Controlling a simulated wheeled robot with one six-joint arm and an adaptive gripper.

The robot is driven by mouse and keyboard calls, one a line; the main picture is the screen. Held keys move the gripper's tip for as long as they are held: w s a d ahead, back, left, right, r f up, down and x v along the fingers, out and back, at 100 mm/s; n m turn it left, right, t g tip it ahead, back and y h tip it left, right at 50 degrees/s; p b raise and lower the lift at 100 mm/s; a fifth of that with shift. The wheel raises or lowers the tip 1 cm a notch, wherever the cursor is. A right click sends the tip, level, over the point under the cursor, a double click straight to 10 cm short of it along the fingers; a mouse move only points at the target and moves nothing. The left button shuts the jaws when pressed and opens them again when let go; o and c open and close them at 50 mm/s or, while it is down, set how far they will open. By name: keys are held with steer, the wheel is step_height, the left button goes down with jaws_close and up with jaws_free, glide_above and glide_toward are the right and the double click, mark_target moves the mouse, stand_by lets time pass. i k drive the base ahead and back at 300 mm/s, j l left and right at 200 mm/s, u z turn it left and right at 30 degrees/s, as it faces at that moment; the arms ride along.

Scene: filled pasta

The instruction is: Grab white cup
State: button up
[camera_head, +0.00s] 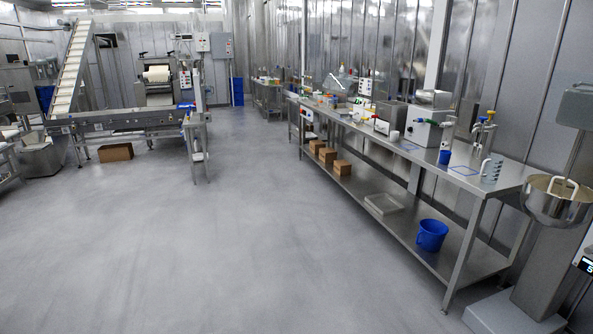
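A small white cup-like thing (394,136) stands on the long steel table (465,183) at the right, beside a grey boxy machine; it is too small to make out clearly. A clear measuring jug (491,171) with markings stands near the table's near end. A blue cup (445,157) stands to its left. My gripper is not in view.
A blue bucket (432,235), a pale tray (384,204) and brown boxes (342,168) sit on the lower shelf. A mixer with a steel bowl (556,200) stands at the right. A conveyor line (120,122) is at the far left. The middle floor is clear.

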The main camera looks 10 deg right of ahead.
mark_target(394, 135)
steer(key=i+l+z, duration=0.15)
steer(key=i+l, duration=0.2)
steer(key=i+l+z, duration=0.15)
steer(key=i, duration=0.4)
steer(key=i+l+z, duration=0.2)
steer(key=i+l, duration=0.15)
steer(key=i+j+u, duration=0.1)
steer(key=i+u, duration=0.25)
steer(key=i, duration=0.55)
steer(key=i+l+u, duration=0.15)
steer(key=i+u, duration=0.2)
steer(key=i, duration=0.5)
